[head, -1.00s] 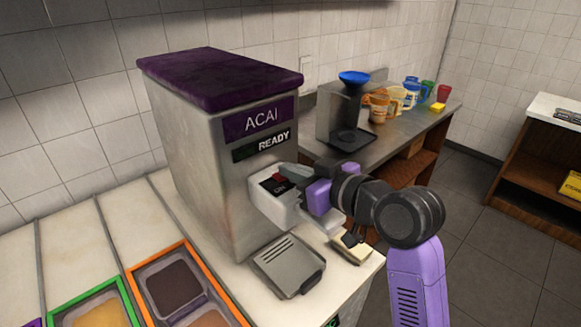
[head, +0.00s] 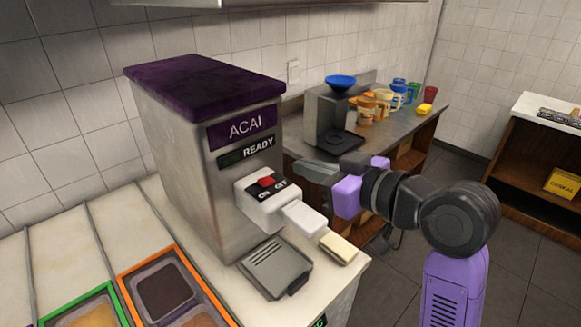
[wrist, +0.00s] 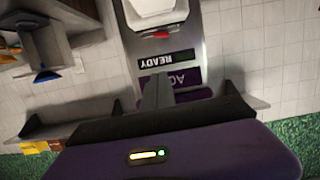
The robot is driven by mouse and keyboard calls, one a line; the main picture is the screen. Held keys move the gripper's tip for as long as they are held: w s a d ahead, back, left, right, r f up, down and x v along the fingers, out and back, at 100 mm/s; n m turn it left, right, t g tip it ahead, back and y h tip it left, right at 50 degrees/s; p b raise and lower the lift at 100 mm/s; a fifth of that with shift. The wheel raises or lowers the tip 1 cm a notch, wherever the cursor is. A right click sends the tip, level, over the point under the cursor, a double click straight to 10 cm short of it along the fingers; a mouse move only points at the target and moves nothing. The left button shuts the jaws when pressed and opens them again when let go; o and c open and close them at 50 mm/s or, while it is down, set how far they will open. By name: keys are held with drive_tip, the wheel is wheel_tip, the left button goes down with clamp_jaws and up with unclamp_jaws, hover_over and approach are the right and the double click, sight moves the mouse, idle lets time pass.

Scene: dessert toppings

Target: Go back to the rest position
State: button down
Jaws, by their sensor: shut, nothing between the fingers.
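My gripper (head: 316,172) is shut and empty in the head view, just right of the acai machine (head: 215,190) and apart from it. Its shut fingers (wrist: 157,92) also show in the wrist view. The machine is a steel box with a purple top, an ACAI sign and a READY label. Its white switch housing (head: 268,195) carries a red switch (head: 266,182) and ON and OFF marks. A white lever with a cream end (head: 338,248) juts out toward the front right. A drip tray (head: 274,267) sits below. In the wrist view the machine (wrist: 212,40) appears upside down.
Topping bins with orange (head: 122,281) and green frames lie at lower left. Behind my gripper, a side counter holds a dispenser with a blue funnel (head: 340,82), several cups and a yellow block (head: 425,109). A wooden shelf (head: 525,165) stands at right. Open floor lies between.

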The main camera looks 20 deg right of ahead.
drive_tip(key=shift+v, duration=0.75)
drive_tip(key=d+r+m+t+h, duration=0.4)
drive_tip(key=d+t, duration=0.1)
drive_tip(key=s+a+f+g, duration=0.1)
drive_tip(key=s+a+f, duration=0.1)
drive_tip(key=s+f, duration=0.6)
drive_tip(key=s+a+f+g, duration=0.2)
drive_tip(key=s+f, duration=0.7)
drive_tip(key=s, duration=0.6)
drive_tip(key=s+a+f+g, duration=0.1)
drive_tip(key=s+a+f, duration=0.3)
drive_tip(key=s+f, duration=0.4)
drive_tip(key=s, duration=0.4)
drive_tip(key=shift+f+g+h, duration=0.3)
drive_tip(key=shift+g+h, duration=0.1)
drive_tip(key=shift+s+a, duration=0.1)
